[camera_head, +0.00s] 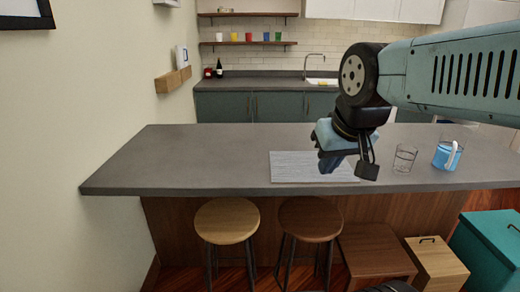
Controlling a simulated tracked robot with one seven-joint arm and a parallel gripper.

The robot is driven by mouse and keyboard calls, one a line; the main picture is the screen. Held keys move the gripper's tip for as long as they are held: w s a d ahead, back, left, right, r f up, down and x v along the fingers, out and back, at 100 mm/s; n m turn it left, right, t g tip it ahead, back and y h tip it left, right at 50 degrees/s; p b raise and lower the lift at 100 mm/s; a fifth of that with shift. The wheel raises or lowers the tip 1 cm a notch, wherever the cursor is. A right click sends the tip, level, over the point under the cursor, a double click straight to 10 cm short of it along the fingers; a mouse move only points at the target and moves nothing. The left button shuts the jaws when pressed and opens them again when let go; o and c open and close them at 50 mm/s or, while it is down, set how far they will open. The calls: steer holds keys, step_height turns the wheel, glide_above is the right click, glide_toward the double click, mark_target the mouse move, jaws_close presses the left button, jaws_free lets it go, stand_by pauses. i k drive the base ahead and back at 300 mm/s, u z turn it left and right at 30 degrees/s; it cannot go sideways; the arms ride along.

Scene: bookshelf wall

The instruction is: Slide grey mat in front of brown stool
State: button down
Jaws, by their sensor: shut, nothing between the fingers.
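The grey mat (296,168) is a light grey rectangle lying flat on the dark grey counter (190,160), at its front edge. The brown stool (311,220) stands on the floor below, in front of the counter and roughly under the mat's span. A lighter wooden stool (227,221) stands to its left. My gripper (346,168) is shut and empty, at the right part of the mat and covering some of it. I cannot tell whether its fingertips touch the mat.
A clear glass (404,158) and a jug with blue contents (446,155) stand on the counter right of my gripper. The counter left of the mat is clear. Wooden boxes (374,252) and a teal bin (490,245) stand on the floor at the right.

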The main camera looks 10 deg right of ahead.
mark_target(287, 167)
steer(key=u, duration=0.05)
steer(key=i, duration=1)
steer(key=z, duration=0.05)
